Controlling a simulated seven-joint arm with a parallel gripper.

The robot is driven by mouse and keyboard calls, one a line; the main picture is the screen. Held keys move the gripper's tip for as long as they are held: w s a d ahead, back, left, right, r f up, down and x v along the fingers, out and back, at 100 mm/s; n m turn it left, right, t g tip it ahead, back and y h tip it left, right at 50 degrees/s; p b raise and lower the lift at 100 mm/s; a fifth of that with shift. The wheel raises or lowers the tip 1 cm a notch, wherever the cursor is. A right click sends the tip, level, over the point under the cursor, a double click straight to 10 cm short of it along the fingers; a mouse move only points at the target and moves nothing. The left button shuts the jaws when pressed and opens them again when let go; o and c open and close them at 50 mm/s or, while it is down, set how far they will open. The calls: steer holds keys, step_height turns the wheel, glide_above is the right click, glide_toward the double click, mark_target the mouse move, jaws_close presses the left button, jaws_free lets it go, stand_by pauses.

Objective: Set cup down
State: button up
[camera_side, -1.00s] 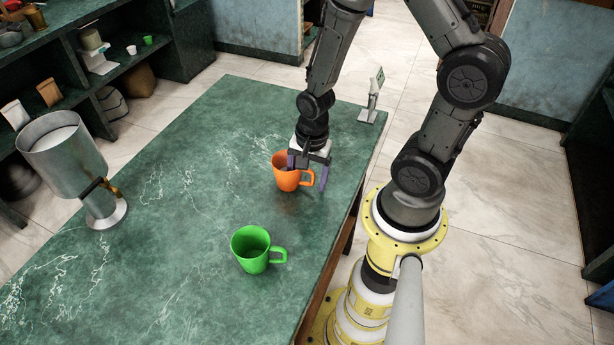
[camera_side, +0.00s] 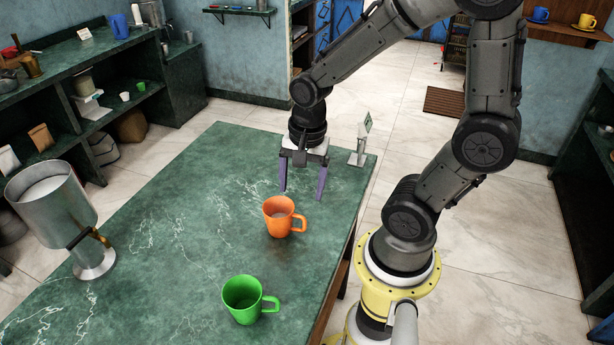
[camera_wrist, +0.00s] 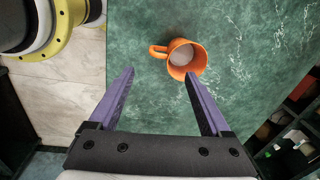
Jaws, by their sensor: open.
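An orange cup (camera_side: 279,217) stands upright on the green marbled table (camera_side: 190,220), its handle to the right in the side view. In the wrist view the orange cup (camera_wrist: 186,60) lies ahead of the fingertips, with something pale inside it. A green cup (camera_side: 243,299) stands upright on the table nearer the side camera. My gripper (camera_side: 302,194) is open and empty, above and behind the orange cup, apart from it. In the wrist view my gripper's two purple fingers (camera_wrist: 158,72) are spread wide with nothing between them.
A metal dispenser (camera_side: 50,200) on a round foot stands at the table's left. A small stand with a sign (camera_side: 360,145) is at the far right corner, close to my gripper. The middle of the table is clear. Shelves (camera_side: 90,110) line the left wall.

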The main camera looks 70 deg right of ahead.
steer(key=s+a+r+n+t, duration=0.2)
steer(key=s+r+n, duration=0.1)
steer(key=r+n, duration=0.3)
steer(key=s+a+r+n+t, duration=0.2)
steer(key=r+n, duration=0.4)
steer(key=n, duration=0.4)
steer(key=shift+s+r+n+t, duration=0.3)
steer(key=shift+s, duration=0.1)
